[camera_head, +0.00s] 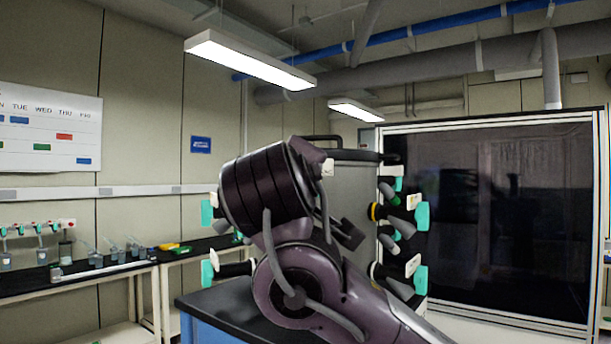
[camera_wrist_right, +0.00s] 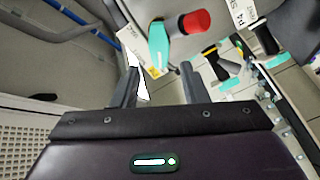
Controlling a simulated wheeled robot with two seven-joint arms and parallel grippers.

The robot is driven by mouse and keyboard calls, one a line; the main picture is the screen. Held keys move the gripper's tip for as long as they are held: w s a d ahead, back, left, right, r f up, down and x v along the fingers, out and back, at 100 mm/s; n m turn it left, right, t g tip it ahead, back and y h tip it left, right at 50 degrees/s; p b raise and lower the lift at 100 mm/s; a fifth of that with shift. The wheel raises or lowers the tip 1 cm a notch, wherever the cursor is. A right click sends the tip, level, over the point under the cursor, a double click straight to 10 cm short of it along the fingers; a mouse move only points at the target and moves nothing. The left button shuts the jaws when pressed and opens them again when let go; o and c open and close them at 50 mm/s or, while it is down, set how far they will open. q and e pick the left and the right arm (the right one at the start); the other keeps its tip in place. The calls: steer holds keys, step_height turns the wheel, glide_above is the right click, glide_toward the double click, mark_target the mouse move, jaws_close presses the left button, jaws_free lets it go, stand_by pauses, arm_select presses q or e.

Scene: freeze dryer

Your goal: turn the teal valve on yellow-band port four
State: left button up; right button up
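The port with a yellow band (camera_head: 374,211) is on the right side of the freeze dryer, with a teal valve (camera_head: 423,216) and a white tag beside it. A red-capped port (camera_wrist_right: 195,21) with a teal valve (camera_wrist_right: 158,44) is nearer, ahead of the fingers. My right gripper (camera_wrist_right: 160,88) is open and empty, apart from the valves. My left gripper is not in view.
More teal valves (camera_head: 206,213) stick out on the dryer's left side. My right arm hides much of the dryer front. A large dark-fronted cabinet (camera_head: 500,210) stands at the right. A bench (camera_head: 80,285) with small items is at the left.

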steer(key=w+p, duration=0.1)
steer(key=w, duration=0.1)
steer(key=w+d+p, duration=0.1)
steer(key=w, duration=0.2)
steer(key=shift+w+f, duration=0.1)
steer(key=shift+w, duration=0.25)
steer(key=shift+d, duration=0.15)
steer(key=c, duration=0.5)
steer(key=shift+w, duration=0.1)
jaws_close()
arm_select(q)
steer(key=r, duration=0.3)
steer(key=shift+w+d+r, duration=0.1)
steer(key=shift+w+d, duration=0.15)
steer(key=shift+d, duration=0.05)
